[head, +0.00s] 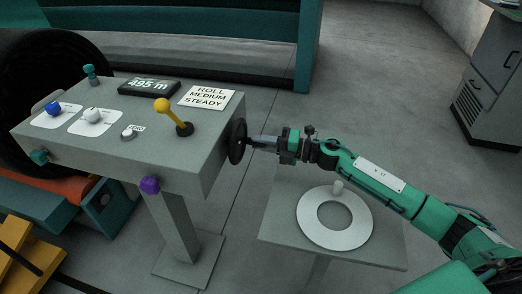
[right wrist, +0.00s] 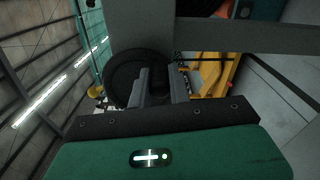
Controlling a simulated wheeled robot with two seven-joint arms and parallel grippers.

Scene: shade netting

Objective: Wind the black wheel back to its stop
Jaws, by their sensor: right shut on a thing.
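The black wheel (head: 237,141) stands upright on the right side of the grey control box (head: 170,150). My right gripper (head: 252,141) reaches it from the right and is shut on a dark part at its outer face, which looks like its handle. In the right wrist view the black wheel (right wrist: 118,72) shows behind the fingers, with a dark piece between them (right wrist: 161,82). The wheel's stop cannot be made out. My left gripper is not in view.
The box carries a yellow lever (head: 170,112), a display reading 495 m (head: 149,87), a card reading "ROLL MEDIUM STEADY" (head: 207,97) and several coloured knobs. A grey stand with a white ring (head: 310,224) is below my right arm. A grey cabinet (head: 490,85) stands far right.

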